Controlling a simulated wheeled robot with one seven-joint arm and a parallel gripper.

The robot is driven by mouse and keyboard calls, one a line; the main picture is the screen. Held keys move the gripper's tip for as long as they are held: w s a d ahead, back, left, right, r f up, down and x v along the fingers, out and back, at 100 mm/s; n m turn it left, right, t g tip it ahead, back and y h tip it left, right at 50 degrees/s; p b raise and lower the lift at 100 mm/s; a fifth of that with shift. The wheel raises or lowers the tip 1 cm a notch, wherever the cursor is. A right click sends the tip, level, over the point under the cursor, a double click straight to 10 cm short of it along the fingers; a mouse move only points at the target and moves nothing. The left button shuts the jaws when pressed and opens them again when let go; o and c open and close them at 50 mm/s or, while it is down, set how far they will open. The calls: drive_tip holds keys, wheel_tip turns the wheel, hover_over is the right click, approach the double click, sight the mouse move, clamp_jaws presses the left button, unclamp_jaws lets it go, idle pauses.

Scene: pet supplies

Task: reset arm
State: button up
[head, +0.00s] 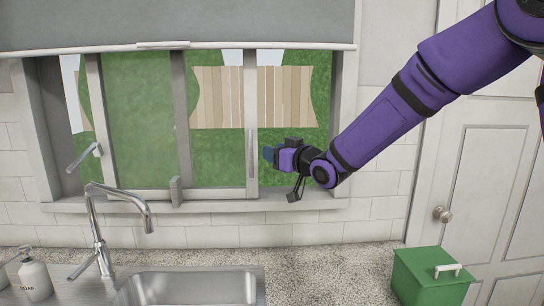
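My gripper (270,155) is at the end of my purple arm, which reaches in from the upper right. It is raised in front of the right part of the window (250,120), above the sill and the counter. It points left. Its fingertips look small and dark from this side, and I cannot tell whether they are apart or together. I see no object in the gripper.
Below are a steel sink (190,288), a tall faucet (97,225) and a soap bottle (34,277). The speckled counter (310,262) is bare right of the sink. A green lidded box (430,278) stands at lower right, before a white door (490,180).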

drive_tip(key=s+d+r+m+g+h, duration=0.1)
drive_tip(key=s+d+r+m+h, duration=0.1)
drive_tip(key=s+d+h, duration=0.5)
drive_tip(key=s+d+r+m+g+h, duration=0.1)
drive_tip(key=s+d+m+g+h, duration=0.15)
drive_tip(key=s+d, duration=0.7)
drive_tip(key=s+d+f+m+g+h, duration=0.1)
drive_tip(key=s+d, duration=0.3)
drive_tip(key=s, duration=0.8)
drive_tip(key=s+d+f+m+g+h, duration=0.1)
drive_tip(key=s+d+f+m+g, duration=0.1)
drive_tip(key=s, duration=0.9)
drive_tip(key=d+f+g, duration=0.1)
drive_tip(key=d+g, duration=0.1)
drive_tip(key=shift+s+d, duration=0.3)
drive_tip(key=shift+s, duration=0.05)
